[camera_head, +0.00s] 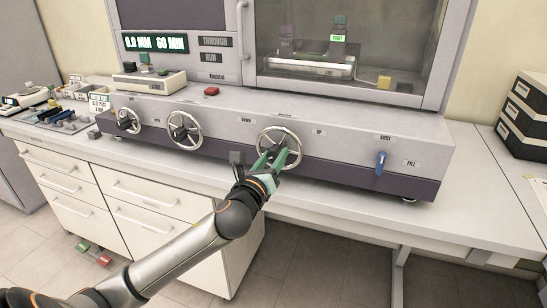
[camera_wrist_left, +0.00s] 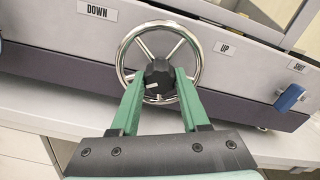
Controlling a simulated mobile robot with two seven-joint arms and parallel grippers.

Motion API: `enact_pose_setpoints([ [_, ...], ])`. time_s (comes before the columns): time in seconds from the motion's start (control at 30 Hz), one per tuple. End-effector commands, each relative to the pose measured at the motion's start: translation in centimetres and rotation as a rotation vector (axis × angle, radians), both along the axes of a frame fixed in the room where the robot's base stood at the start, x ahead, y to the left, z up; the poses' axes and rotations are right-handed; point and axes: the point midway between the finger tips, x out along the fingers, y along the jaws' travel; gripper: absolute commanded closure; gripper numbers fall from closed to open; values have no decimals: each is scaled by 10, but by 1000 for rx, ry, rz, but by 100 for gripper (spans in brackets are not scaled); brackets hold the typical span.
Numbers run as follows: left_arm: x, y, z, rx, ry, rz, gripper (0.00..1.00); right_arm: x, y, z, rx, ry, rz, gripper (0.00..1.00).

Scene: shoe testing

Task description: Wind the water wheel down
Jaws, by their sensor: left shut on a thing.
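The water wheel (camera_head: 280,128) is a chrome spoked handwheel on the front of the long grey machine, between the DOWN label (camera_head: 246,120) and the UP label (camera_head: 318,132). My left gripper (camera_head: 275,154) is at the wheel's middle. In the left wrist view, the wheel's rim (camera_wrist_left: 199,58) stands around a black hub (camera_wrist_left: 158,72). The green fingers lie on either side of this hub and are shut on it. The fingers and wrist hide part of the wheel's lower side in the head view. My right gripper is not in view.
Two more handwheels (camera_head: 185,130) (camera_head: 127,120) are to the left. A blue lever (camera_head: 381,162) is at the right, between SHUT and FILL labels. A red button (camera_head: 211,91) sits on the machine's top. A glass-fronted chamber (camera_head: 345,45) is behind.

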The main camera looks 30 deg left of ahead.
Motion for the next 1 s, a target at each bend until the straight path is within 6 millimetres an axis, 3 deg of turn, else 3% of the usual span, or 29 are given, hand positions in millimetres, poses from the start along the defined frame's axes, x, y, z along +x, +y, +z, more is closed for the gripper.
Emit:
enact_pose_setpoints([
  [0.03, 0, 0, 0, 0, 0, 0, 75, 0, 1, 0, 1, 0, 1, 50],
  [0.27, 0, 0, 0, 1, 0, 0, 100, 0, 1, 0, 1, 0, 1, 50],
  [0.67, 0, 0, 1, -41, -10, 0, 100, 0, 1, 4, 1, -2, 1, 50],
  [1.0, 0, 0, 2, -265, -63, 0, 100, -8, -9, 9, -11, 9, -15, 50],
])
